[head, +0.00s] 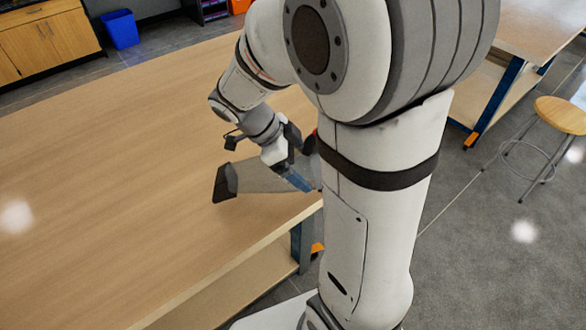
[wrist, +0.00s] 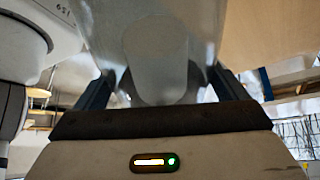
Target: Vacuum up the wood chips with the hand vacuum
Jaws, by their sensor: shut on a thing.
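My gripper (head: 297,168) is shut on the hand vacuum (head: 258,177), near the right edge of the wooden table. The vacuum has a grey, see-through body and a dark nozzle end pointing left, low over the tabletop. I cannot tell if the nozzle touches the table. In the wrist view the vacuum's clear body (wrist: 155,45) fills the space between the two dark fingers of my gripper (wrist: 162,85). My arm hides part of the vacuum's right end. No wood chips can be made out in either view.
The wooden tabletop (head: 110,150) looks bare to the left of the vacuum. A blue bin (head: 120,29) and wooden cabinets (head: 45,45) stand at the back left. A stool (head: 561,115) and another table (head: 540,28) stand at the right, with open grey floor nearby.

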